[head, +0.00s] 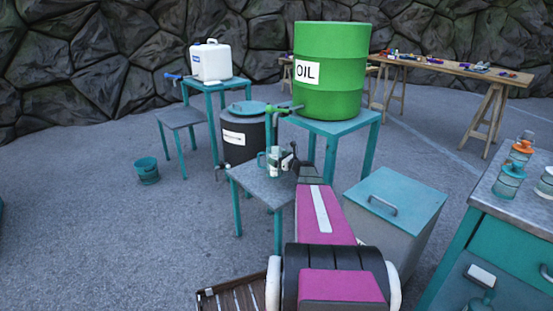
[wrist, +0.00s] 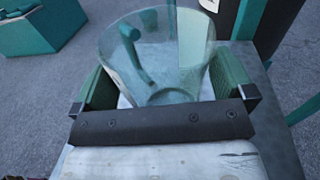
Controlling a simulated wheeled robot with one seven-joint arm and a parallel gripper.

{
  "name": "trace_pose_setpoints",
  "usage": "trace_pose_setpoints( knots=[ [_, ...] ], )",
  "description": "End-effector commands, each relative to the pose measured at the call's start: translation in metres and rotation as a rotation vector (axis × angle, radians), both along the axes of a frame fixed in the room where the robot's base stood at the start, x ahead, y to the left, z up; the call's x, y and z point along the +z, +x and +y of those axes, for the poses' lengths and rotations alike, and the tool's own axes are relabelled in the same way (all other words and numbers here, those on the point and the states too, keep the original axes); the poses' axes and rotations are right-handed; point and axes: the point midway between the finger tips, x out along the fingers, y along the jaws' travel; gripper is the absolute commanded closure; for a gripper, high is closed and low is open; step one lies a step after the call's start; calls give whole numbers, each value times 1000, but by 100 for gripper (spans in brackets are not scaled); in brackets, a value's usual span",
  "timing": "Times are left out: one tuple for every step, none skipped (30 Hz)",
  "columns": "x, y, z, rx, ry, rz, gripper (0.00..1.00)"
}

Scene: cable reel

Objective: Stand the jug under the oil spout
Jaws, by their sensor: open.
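The clear glass jug (head: 273,157) stands upright on a small grey-topped table (head: 252,181), with its teal handle on the left in the head view. The green oil spout (head: 284,109) sticks out leftward from the green OIL drum (head: 338,85) and is above the jug in the picture; exact alignment cannot be told. My gripper (head: 288,162) is at the jug, partly covering its right side. In the wrist view the jug (wrist: 160,45) sits between the green finger pads of my open gripper (wrist: 166,88). Whether the pads touch the glass is unclear.
A dark drum (head: 242,135) stands behind the table. A grey lidded box (head: 394,212) is to the right, and a workbench with small bottles (head: 510,180) farther right. A white canister (head: 211,62) stands on a back-left stand; a teal bucket (head: 147,170) is on open floor.

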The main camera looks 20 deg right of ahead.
Motion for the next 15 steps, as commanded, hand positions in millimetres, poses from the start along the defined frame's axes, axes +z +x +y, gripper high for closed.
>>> trace_pose_setpoints(
  knots=[
    [1, -9, -4, -3, 0, 1, 0],
    [1, -14, -6, -3, 0, 1, 0],
    [1, -21, -10, -2, 1, 0, 0],
    [1, -27, -13, -2, 1, 0, 0],
    [1, -32, -16, -2, 1, 0, 0],
    [1, -40, -20, -3, 0, 1, 0],
    [0, -45, -23, -3, 0, 1, 0],
    [0, -50, -25, -2, 0, 1, 0],
    [1, -57, -29, -2, 0, 1, 0],
    [1, -62, -32, -2, 0, 1, 0],
    [0, -67, -35, -2, 0, 1, 0],
    [1, -72, -38, -1, 0, 1, 0],
    [1, -76, -40, -1, 0, 0, 0],
    [1, -80, -42, -1, 0, 0, 0],
    [1, -84, -45, -2, 0, 0, 0]
  ],
)
